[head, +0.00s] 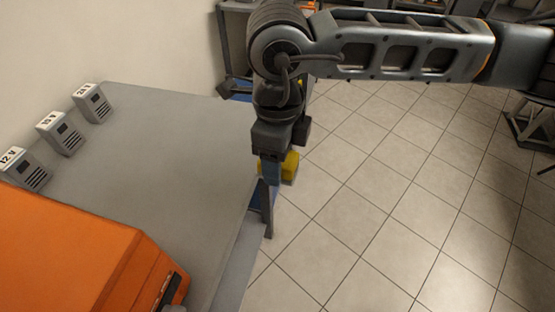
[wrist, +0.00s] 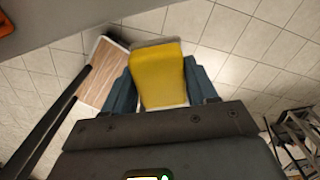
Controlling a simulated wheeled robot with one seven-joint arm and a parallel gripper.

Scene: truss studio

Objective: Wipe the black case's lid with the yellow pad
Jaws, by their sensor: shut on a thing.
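The yellow pad (wrist: 160,75) is held between the two blue-grey fingers of my gripper (wrist: 163,88) in the wrist view. In the head view the pad (head: 290,167) shows partly behind my gripper (head: 272,172), just off the right edge of the grey table. Tiled floor lies beyond the pad in the wrist view. I see no black case or lid in either view.
The grey table (head: 170,150) carries a large orange case (head: 70,250) at lower left. Grey boxes marked 12 V (head: 24,168), 15 V (head: 60,134) and 24 V (head: 92,103) stand along its wall side. Open tiled floor (head: 390,200) lies to the right.

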